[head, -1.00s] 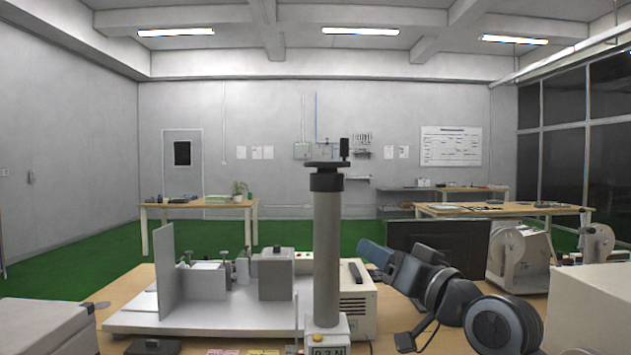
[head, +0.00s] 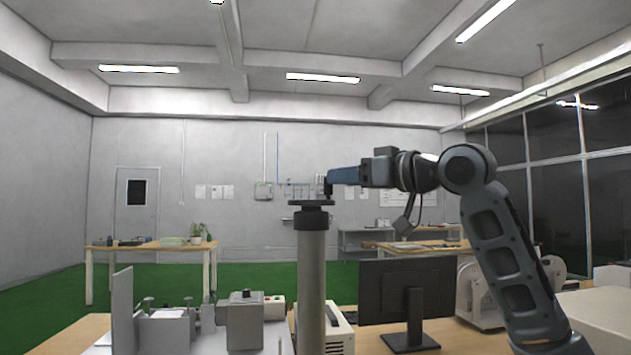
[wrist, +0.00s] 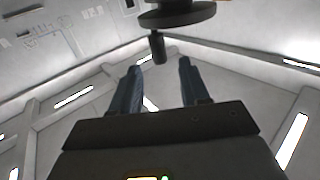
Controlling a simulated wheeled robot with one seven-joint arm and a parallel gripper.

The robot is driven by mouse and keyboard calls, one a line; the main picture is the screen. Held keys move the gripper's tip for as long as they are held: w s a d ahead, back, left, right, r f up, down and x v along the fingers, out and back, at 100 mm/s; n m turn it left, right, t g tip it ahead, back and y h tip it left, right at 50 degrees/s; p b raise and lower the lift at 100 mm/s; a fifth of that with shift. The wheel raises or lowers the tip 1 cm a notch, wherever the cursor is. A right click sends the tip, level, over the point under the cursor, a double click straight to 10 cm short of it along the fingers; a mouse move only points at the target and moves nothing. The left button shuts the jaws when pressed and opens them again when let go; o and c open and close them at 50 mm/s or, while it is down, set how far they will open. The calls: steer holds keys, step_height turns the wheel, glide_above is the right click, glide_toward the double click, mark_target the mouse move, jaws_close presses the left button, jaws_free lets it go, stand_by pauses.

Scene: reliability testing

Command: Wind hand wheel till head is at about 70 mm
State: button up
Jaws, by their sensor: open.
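The dark hand wheel (head: 311,203) lies flat on top of a grey upright column (head: 311,280) in the head view. Its black handle stands up at the wheel's right side, partly hidden by my gripper (head: 331,180), which reaches in level from the right. In the wrist view, inverted, the wheel (wrist: 178,14) is at the top and its handle (wrist: 158,48) points down toward the gap between my two blue fingers (wrist: 160,66). The fingers are apart, with nothing gripped. Whether the handle is fully between them is unclear. No millimetre reading is legible, and the column's foot is out of view.
A black monitor (head: 408,290) stands right of the column, below my arm. A machine with a grey block (head: 245,320) is at lower left. Benches (head: 150,247) stand farther back. The air left of and above the wheel is clear.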

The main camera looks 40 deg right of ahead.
steer(key=w, duration=0.4)
steer(key=w+p, duration=0.1)
steer(key=w, duration=0.2)
steer(key=shift+a, duration=0.25)
jaws_close()
